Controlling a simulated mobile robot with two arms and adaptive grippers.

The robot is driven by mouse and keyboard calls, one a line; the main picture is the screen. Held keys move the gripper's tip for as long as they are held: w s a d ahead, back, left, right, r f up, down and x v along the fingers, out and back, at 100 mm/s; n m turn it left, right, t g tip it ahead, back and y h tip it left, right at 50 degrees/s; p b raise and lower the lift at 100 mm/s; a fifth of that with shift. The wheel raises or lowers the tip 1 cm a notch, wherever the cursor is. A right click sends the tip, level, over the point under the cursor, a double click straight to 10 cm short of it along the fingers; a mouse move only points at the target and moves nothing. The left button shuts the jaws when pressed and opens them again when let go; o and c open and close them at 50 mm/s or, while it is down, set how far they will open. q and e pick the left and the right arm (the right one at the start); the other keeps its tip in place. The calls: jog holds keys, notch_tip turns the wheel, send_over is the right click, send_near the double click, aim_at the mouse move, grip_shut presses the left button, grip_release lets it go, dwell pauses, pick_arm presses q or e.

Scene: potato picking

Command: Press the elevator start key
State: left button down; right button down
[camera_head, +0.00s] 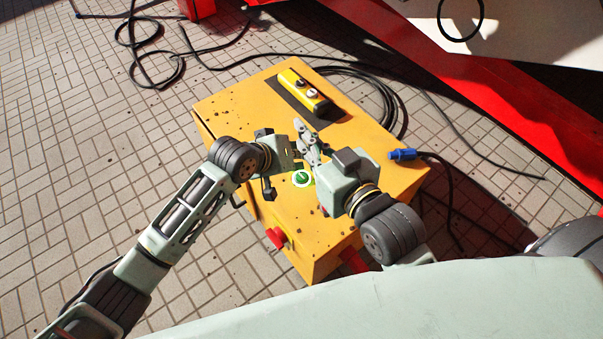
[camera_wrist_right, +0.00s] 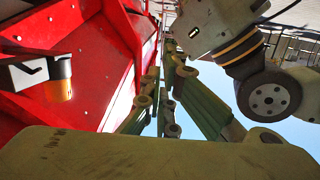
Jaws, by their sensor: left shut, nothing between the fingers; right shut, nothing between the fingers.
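A yellow control box (camera_head: 232,106) stands in the middle of the head view. A round green button with a white ring (camera_head: 301,178) is on its top face, showing between my two arms. My left gripper (camera_head: 298,158) is shut and empty over the box, just above the button in the picture. My right gripper (camera_head: 304,129) is also shut and empty, its fingers pointing up and left across the box top. In the right wrist view the right gripper's fingers (camera_wrist_right: 168,60) run away from the camera, with my left gripper at upper right. Contact with the button cannot be told.
A yellow two-button pendant (camera_head: 311,97) lies at the back of the box top. Red knobs (camera_head: 277,237) sit on the box's front side. A blue plug (camera_head: 402,154) is at its right edge. Black cables (camera_head: 160,60) lie on the paving, and red machinery (camera_head: 470,80) stands right.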

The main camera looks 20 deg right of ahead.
pick_arm(q)
jog(key=shift+r+p, duration=1.5)
jog(key=shift+p, duration=0.25)
pick_arm(e)
jog(key=s+d+f+g+h, duration=0.2)
jog(key=s+d+f+g, duration=0.3)
jog(key=s+f+g, duration=0.4)
jog(key=shift+s+f+h, duration=0.4)
jog(key=shift+s+f, duration=1.1)
jog(key=shift+f, duration=0.65)
